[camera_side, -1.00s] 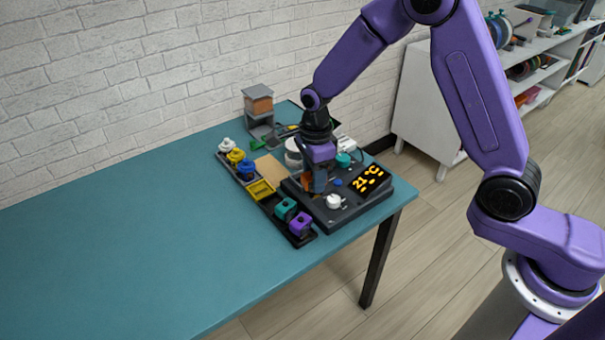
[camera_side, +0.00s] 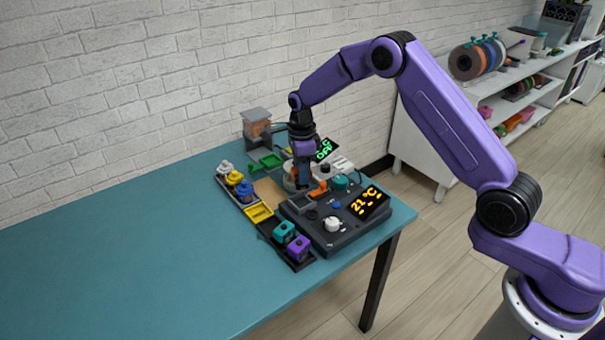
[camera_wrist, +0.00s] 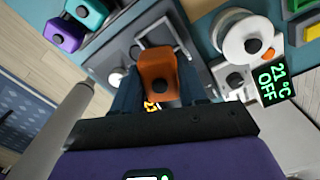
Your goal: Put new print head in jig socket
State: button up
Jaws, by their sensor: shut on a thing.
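My gripper (camera_wrist: 160,88) is shut on an orange print head (camera_wrist: 158,76), which sits between its two fingers in the wrist view. In the side view my gripper (camera_side: 304,186) is above the back left edge of the dark jig box (camera_side: 338,238). An orange patch shows right of the fingertips there; I cannot tell whether it is the held head. The jig box has a white knob (camera_side: 333,224), a blue button and an orange "21 °C" display (camera_side: 370,203). Its socket is not clearly seen. Teal (camera_side: 284,232) and purple (camera_side: 299,247) heads stand in a dark tray.
White, yellow and blue parts (camera_side: 245,190) stand in a tray left of the jig, near a yellow bin (camera_side: 259,213). A white spool (camera_wrist: 240,38) and a green "21 °C OFF" display (camera_wrist: 274,83) are close by. The table's left side (camera_side: 110,255) is clear.

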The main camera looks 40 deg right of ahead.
aim_at(302, 188)
jog(key=shift+f, duration=3.15)
jog(key=shift+f, duration=0.55)
jog(key=o, duration=1.2)
jog(key=shift+r, duration=0.1)
jog(key=shift+r, duration=3.45)
